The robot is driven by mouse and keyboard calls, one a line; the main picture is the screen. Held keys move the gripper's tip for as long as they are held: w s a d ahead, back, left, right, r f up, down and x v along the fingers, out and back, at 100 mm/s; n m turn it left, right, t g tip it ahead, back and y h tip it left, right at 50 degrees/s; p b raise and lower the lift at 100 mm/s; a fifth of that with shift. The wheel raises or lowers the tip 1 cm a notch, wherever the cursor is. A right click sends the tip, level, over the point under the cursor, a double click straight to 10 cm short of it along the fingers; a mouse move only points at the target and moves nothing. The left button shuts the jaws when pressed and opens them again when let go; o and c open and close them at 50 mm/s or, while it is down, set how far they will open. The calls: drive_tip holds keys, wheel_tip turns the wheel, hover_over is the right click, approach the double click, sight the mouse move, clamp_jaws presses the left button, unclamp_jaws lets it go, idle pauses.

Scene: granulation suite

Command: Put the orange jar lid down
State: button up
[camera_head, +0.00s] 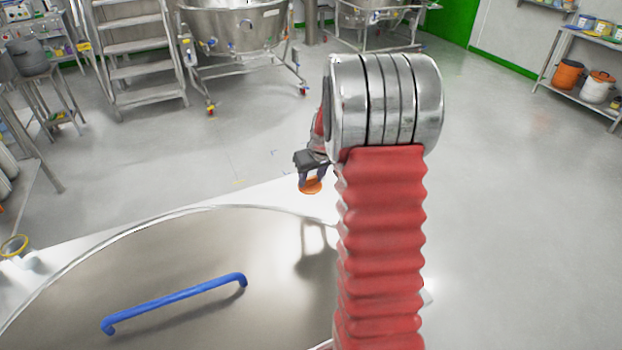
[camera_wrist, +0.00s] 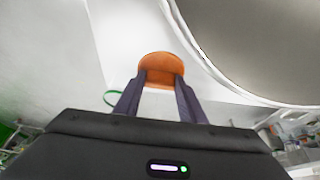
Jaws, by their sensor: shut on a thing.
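The orange jar lid (camera_head: 311,186) is a small round disc. My gripper (camera_head: 312,176) is shut on it, just beyond the far rim of a large round steel lid in the head view. In the wrist view the orange jar lid (camera_wrist: 160,66) sits between the two dark fingertips of my gripper (camera_wrist: 160,80). A white surface lies behind it there. I cannot tell how high the lid is above that surface. My red-sleeved arm hides part of the area to the right in the head view.
The large steel lid (camera_head: 200,250) with a blue handle (camera_head: 175,303) fills the lower left. A yellow ring (camera_head: 14,246) lies at the far left. Steel steps (camera_head: 135,60) and a wheeled vessel (camera_head: 235,25) stand at the back. A shelf (camera_head: 575,90) stands at the right. The grey floor between is clear.

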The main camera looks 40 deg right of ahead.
idle(0.6)
drive_tip(key=shift+m, duration=0.4)
drive_tip(key=shift+s+f+m+h, duration=0.4)
drive_tip(key=shift+s+f+m, duration=0.05)
drive_tip(key=shift+s+m, duration=0.1)
drive_tip(key=w+a+r+n+y, duration=0.1)
drive_tip(key=a+n, duration=0.3)
drive_tip(key=a, duration=2.6)
drive_tip(key=shift+r+y, duration=0.3)
drive_tip(key=shift+r, duration=0.3)
drive_tip(key=shift+s, duration=0.1)
